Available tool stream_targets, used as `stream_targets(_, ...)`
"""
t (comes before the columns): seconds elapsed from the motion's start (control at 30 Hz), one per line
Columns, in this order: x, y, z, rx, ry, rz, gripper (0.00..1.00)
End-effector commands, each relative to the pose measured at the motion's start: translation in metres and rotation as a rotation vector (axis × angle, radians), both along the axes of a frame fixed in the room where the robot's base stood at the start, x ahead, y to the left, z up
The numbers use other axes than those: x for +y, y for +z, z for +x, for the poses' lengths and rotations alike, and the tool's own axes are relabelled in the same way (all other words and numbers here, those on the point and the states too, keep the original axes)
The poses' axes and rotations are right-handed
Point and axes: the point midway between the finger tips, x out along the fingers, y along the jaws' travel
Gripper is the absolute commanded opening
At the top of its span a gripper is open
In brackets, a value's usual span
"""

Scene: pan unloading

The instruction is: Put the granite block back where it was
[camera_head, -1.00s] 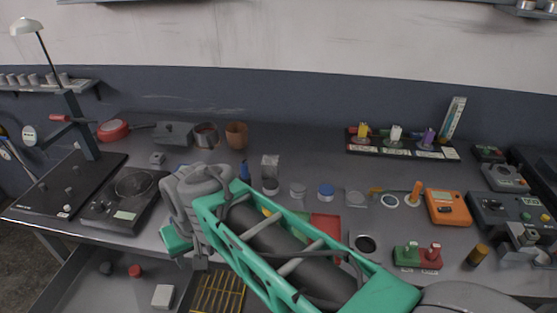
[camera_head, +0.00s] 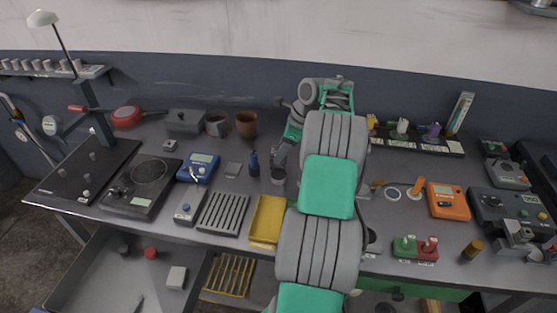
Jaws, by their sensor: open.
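I cannot make out the granite block for certain. The grey block that stood behind a round dish at mid-table is not distinct, as my gripper and wrist cover that area. My gripper (camera_head: 278,165) points down at mid-table, just right of a dark blue bottle (camera_head: 254,163). It is open; its fingers are small and partly hidden. A round grey dish (camera_head: 278,179) sits right under the fingertips; I cannot tell whether they touch. A flat grey square (camera_head: 233,170) lies left of the bottle. A pale block (camera_head: 177,277) lies in the open drawer.
A slotted grey rack (camera_head: 223,214) and a yellow tray (camera_head: 267,219) lie in front of the gripper. A blue meter (camera_head: 199,167) and a black balance (camera_head: 142,187) stand left. A brown pot (camera_head: 246,125) is behind. My arm covers the table's middle right.

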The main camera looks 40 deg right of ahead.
Motion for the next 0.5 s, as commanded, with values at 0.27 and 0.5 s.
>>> stream_targets(0.27, 0.012, -0.035, 0.017, -0.001, 0.002, -0.002, 0.58)
stream_targets(0.5, 0.011, -0.035, 0.017, -0.001, 0.001, -0.001, 0.54)
